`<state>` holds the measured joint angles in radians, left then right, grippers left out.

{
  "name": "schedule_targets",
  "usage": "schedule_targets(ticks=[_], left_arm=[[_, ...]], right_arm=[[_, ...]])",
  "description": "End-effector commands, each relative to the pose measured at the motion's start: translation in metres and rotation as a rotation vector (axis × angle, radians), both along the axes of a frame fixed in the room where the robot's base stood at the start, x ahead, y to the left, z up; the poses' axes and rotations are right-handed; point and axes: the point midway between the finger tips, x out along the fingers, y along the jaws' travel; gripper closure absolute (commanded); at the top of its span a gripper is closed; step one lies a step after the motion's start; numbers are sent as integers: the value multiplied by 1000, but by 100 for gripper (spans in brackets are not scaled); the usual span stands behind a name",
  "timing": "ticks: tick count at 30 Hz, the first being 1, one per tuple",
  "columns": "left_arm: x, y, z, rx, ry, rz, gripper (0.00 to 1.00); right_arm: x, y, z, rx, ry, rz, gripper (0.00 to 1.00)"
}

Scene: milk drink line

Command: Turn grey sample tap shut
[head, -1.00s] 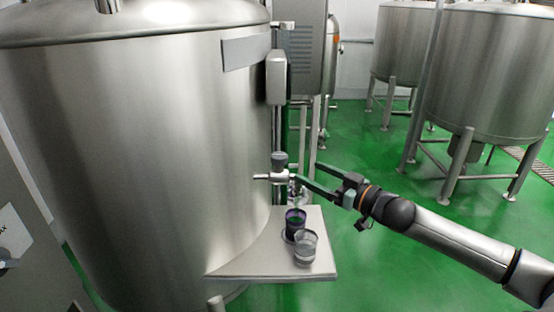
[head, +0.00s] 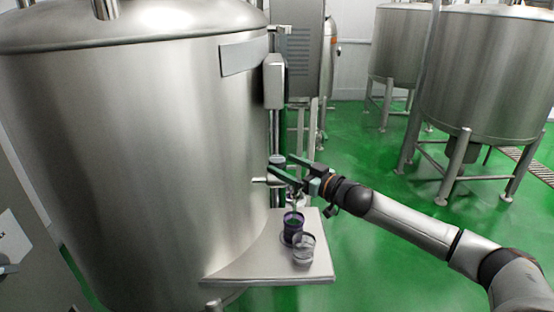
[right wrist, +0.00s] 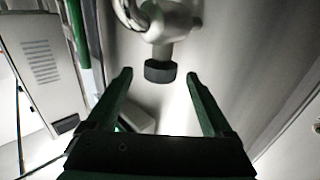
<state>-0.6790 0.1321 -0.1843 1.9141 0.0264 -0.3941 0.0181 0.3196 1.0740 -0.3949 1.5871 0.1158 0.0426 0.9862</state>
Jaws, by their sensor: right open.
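The sample tap (head: 261,180) sticks out of the side of the big steel tank, above a small shelf. Its dark grey handle (head: 277,159) shows just beyond my fingers. My right gripper (head: 281,164) is open and empty, with its green fingers at the tap, partly covering the tap body. In the right wrist view the grey handle (right wrist: 160,71) lies between and slightly beyond the two fingertips (right wrist: 158,78), with visible gaps on both sides. The pale metal tap body (right wrist: 170,22) is behind it. My left gripper is out of view.
A dark purple cup (head: 291,224) stands on the steel shelf (head: 255,266) below the tap, with a clear cup (head: 303,249) in front of it. The steel tank (head: 140,150) fills the left. Open green floor (head: 370,250) lies right of the shelf.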

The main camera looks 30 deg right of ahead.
Motion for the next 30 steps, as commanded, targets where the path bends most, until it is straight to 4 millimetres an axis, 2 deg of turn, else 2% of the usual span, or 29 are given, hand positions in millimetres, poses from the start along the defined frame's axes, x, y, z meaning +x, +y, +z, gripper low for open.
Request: schedule_targets(ticks=[9, 23, 30], left_arm=[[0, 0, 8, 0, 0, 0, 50], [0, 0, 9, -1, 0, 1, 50], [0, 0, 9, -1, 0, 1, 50]], right_arm=[[28, 7, 2, 1, -2, 0, 15], [34, 9, 0, -2, 0, 1, 15], [34, 9, 0, -2, 0, 1, 42]])
